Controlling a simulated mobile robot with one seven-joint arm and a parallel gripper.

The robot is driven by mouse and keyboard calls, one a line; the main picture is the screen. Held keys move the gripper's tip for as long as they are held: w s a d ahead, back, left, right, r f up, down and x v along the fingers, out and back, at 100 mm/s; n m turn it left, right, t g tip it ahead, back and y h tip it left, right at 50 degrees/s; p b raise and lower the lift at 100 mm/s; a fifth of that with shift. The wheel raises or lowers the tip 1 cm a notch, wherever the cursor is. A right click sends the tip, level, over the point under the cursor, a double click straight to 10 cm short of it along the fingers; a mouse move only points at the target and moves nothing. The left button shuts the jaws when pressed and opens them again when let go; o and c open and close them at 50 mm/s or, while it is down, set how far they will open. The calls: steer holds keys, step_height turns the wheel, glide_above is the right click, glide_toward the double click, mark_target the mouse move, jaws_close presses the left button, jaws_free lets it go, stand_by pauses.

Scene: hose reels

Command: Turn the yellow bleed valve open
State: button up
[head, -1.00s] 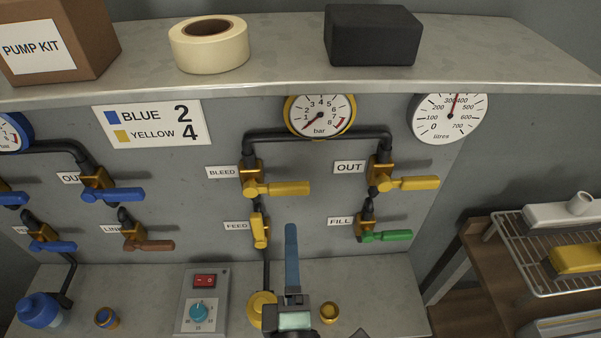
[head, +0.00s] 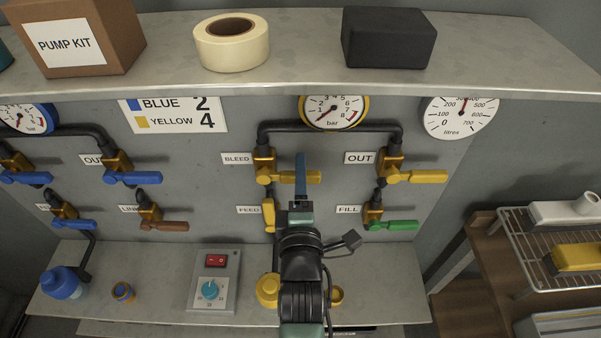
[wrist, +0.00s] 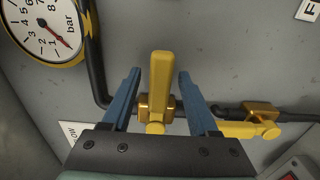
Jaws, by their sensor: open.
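The yellow bleed valve lever (head: 278,177) sits beside the BLEED label (head: 237,159) and points right, across its vertical pipe. In the wrist view the lever (wrist: 160,70) stands between the two blue fingers of my gripper (wrist: 160,78), with a gap visible on each side. My gripper is open and holds nothing. In the head view its blue finger (head: 301,172) overlaps the lever and hides part of it. How deep the lever lies between the fingers is hard to tell.
The yellow feed lever (head: 269,215) hangs down just below. The yellow OUT lever (head: 418,176) and green FILL lever (head: 393,225) are to the right. The yellow-rimmed gauge (head: 334,111) is above, under the shelf edge (head: 280,88). A switch box (head: 214,280) stands on the ledge.

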jaws_close()
stand_by(0.3)
stand_by(1.2)
